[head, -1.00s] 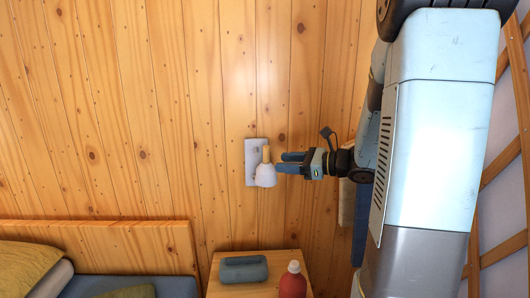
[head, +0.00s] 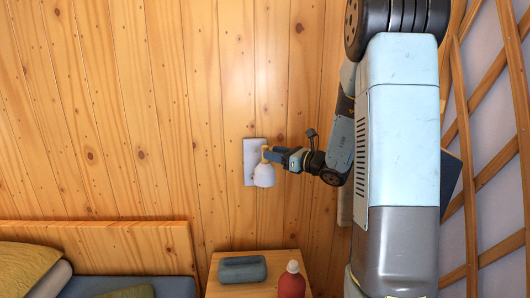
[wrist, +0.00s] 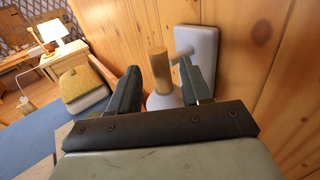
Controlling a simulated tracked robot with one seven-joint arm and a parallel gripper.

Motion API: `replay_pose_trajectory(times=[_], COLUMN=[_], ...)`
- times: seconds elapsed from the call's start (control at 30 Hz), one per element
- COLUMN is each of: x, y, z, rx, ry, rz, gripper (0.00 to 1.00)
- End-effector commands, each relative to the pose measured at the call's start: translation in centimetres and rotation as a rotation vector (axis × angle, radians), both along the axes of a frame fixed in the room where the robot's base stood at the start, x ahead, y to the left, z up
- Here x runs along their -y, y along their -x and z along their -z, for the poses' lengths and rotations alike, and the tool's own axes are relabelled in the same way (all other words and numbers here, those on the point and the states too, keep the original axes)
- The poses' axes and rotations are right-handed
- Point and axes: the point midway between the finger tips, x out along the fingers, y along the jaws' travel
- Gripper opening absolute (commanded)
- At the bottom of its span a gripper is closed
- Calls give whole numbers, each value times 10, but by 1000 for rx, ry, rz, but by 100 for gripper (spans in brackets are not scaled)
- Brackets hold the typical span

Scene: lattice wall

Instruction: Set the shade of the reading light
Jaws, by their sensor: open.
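The reading light is on the wooden wall, with a pale rectangular wall plate (head: 249,178), a white shade (head: 264,176) and a wooden neck above the shade. In the wrist view the wooden neck (wrist: 160,70) stands upright between the fingers, and part of the white shade (wrist: 162,100) shows below it. The wall plate (wrist: 198,60) and its short arm show behind the right finger. My gripper (head: 272,154) reaches in from the right at the neck; its fingers (wrist: 163,85) are open around the neck. Contact with it cannot be told.
A nightstand (head: 282,257) below holds a grey-blue box-like object (head: 243,269) and a red bottle (head: 292,282). A bed with a wooden headboard (head: 110,250) is at lower left. A wooden lattice (head: 490,175) stands at the right. The wall above the light is clear.

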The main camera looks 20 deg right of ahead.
Motion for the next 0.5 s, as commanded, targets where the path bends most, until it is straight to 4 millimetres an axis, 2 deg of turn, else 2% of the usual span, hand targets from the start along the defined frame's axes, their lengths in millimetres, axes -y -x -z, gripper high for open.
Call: replay_pose_trajectory(times=[0.2, 0.5], x=[-19, -28], y=[-24, -35], z=[0, 0], rx=[0, 0], ry=[0, 0], rz=[-1, 1], gripper=[48, 48])
